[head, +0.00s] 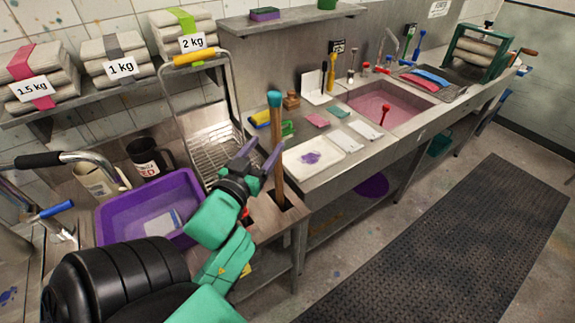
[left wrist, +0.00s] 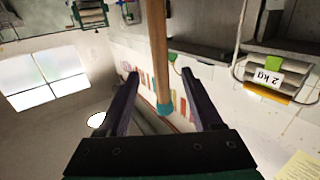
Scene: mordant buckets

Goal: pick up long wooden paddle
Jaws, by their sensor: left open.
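The long wooden paddle (head: 275,125) stands upright with a teal tip on its handle, its lower end in a dark slot of the metal bench. My left gripper (head: 267,144) is open, with its purple fingers at the handle below the teal tip. In the left wrist view, the wooden handle (left wrist: 157,45) and its teal end show between the two spread fingers (left wrist: 162,82), with a gap on each side. How deep the handle sits between the fingers I cannot tell. The paddle's lower end is hidden in the slot. My right gripper is not in view.
A purple tub (head: 112,220) stands left of my left arm, near a dark mug (head: 146,157). A wire rack with a yellow handle (head: 194,58) stands behind the gripper. A white tray (head: 331,165) and a pink-filled sink (head: 390,108) lie right. The floor mat (head: 450,240) is clear.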

